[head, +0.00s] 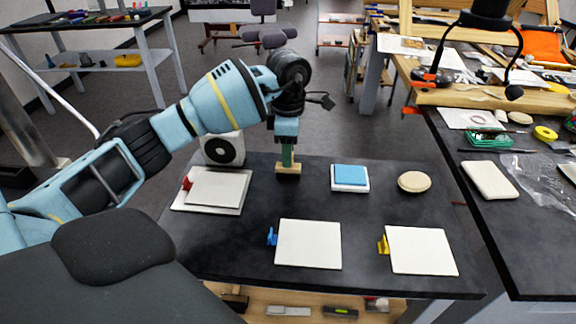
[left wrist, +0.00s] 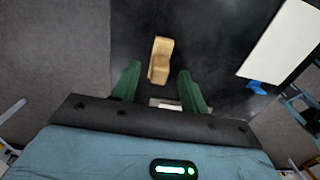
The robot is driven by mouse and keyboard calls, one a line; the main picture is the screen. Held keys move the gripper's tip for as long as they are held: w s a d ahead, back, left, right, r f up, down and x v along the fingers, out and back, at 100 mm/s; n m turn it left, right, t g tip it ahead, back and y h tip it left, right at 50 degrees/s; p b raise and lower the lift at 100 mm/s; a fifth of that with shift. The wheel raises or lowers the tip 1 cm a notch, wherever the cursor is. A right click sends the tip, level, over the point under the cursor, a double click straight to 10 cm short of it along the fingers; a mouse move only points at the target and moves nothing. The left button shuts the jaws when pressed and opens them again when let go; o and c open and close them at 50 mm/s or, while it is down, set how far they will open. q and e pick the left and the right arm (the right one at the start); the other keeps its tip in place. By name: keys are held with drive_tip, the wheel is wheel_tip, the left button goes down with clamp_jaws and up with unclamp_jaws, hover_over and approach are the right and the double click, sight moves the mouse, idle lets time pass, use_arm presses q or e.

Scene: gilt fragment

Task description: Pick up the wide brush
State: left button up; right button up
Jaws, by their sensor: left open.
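A tan wooden piece, which looks like the wide brush (head: 288,170), is at the back edge of the black table. In the left wrist view the wooden piece (left wrist: 161,58) lies ahead of and between the green fingers, with space on both sides. A pale part shows lower down between the fingers; I cannot tell if it belongs to the brush. My left gripper (head: 288,155) points down just above or at the brush, open and empty. Its fingers hide part of the brush in the head view. My right gripper is not in view.
White square panels (head: 308,244) lie on the black table (head: 300,205), some with coloured clips. A blue block on a white base (head: 350,177) and a round tan disc (head: 414,181) stand right of the gripper. A white box with a black circle (head: 223,149) is close left.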

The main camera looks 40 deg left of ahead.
use_arm(q)
wheel_tip(320, 180, down, 2)
drive_tip(key=shift+f, duration=0.1)
clamp_jaws()
idle(0.5)
drive_tip(key=shift+r, duration=0.6)
wheel_tip(320, 180, up, 2)
drive_tip(key=shift+r, duration=0.15)
drive_tip(key=s+d+r, duration=0.1)
drive_tip(key=s+d, duration=1)
drive_tip(key=shift+d+r+b, duration=0.3)
drive_tip(key=shift+d+b, duration=0.05)
